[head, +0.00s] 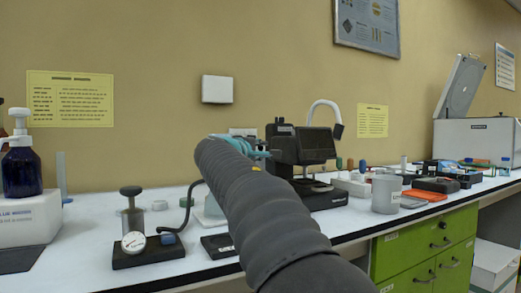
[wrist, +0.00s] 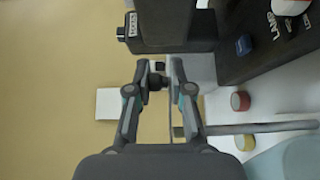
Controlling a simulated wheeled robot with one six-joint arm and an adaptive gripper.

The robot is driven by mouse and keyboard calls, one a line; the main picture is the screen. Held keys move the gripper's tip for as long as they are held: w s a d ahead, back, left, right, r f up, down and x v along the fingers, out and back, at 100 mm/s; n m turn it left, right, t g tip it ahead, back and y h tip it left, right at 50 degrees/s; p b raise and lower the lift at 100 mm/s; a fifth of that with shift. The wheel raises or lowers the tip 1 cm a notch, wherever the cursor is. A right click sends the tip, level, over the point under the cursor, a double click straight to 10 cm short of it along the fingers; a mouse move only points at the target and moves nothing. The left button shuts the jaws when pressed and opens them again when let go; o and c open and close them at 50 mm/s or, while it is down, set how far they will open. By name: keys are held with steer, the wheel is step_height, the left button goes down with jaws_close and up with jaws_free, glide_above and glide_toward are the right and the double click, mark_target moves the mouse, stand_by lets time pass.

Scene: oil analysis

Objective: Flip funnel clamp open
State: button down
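My gripper (wrist: 160,68) shows in the wrist view with its two fingers apart. A small dark piece (wrist: 157,83) shows between the fingers, nearer the left one; I cannot tell whether it is the funnel clamp or whether it is touched. A thin grey strip (wrist: 169,115) runs behind the gap. A grey rod (wrist: 262,128) crosses to the right, and a pale rounded surface (wrist: 292,158) lies at the lower right. In the head view, my arm hides most of the gripper and part of a pale glass vessel (head: 206,213). No funnel or clamp can be made out clearly.
A black instrument (head: 310,146) stands just right of my gripper; it fills the top of the wrist view (wrist: 175,25). A gauge pump (head: 133,243) with a hose stands left of my arm. A grey beaker (head: 386,193) and small tools stand farther right.

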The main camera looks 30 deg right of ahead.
steer(key=shift+r, duration=0.25)
steer(key=shift+d+n+t+y+b, duration=0.2)
steer(key=shift+n+t+y+b, duration=0.1)
steer(key=shift+n+t+y, duration=0.25)
steer(key=shift+w+r+n+t+y, duration=0.2)
steer(key=shift+w+n+t+y, duration=0.2)
steer(key=shift+n+t+y, duration=0.35)
steer(key=shift+r+t, duration=0.1)
steer(key=shift+t, duration=0.2)
steer(key=c, duration=1.2)
jaws_free()
steer(key=shift+f, duration=0.3)
steer(key=v, duration=1.2)
steer(key=shift+r, duration=0.25)
